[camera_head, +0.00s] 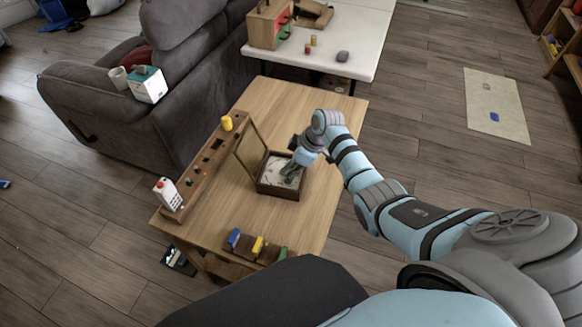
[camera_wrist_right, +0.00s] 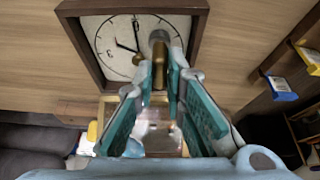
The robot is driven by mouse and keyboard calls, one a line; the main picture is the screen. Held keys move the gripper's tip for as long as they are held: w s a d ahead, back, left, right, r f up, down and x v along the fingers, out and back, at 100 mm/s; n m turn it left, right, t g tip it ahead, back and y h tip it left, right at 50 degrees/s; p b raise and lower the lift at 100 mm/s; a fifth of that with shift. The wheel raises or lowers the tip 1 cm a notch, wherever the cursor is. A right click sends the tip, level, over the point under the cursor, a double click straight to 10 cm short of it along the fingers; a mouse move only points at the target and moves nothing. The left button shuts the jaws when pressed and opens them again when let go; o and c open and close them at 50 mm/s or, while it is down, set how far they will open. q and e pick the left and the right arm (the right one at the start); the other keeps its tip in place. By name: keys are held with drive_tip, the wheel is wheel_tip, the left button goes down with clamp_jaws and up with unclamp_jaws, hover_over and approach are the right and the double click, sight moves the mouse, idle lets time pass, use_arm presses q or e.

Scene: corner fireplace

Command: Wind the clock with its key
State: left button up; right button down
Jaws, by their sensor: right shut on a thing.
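The clock (camera_head: 278,190) is a dark wooden box lying face up on the wooden table, its pale dial inside. Its framed glass door (camera_head: 242,165) stands open to the left. In the right wrist view the dial (camera_wrist_right: 120,50) shows black hands and numerals. My right gripper (camera_head: 294,172) is over the dial. In the wrist view its fingertips (camera_wrist_right: 162,75) are shut on a brass key (camera_wrist_right: 158,70). A round grey end (camera_wrist_right: 159,38) shows beyond the key against the dial. I cannot tell whether the key is seated in the clock. My left gripper is not in view.
A grey sofa (camera_head: 180,60) stands left. The table's far part is clear.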

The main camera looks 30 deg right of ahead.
drive_tip(key=shift+f, duration=0.2)
drive_tip(key=shift+r, duration=0.15)
idle(0.6)
drive_tip(key=shift+m+p, duration=0.3)
drive_tip(key=shift+p, duration=0.35)
drive_tip(key=shift+m+t+h+p, duration=0.3)
drive_tip(key=shift+m+t+p, duration=0.1)
drive_tip(key=shift+m+p, duration=0.75)
drive_tip(key=shift+m+p, duration=0.25)
drive_tip(key=shift+p, duration=0.15)
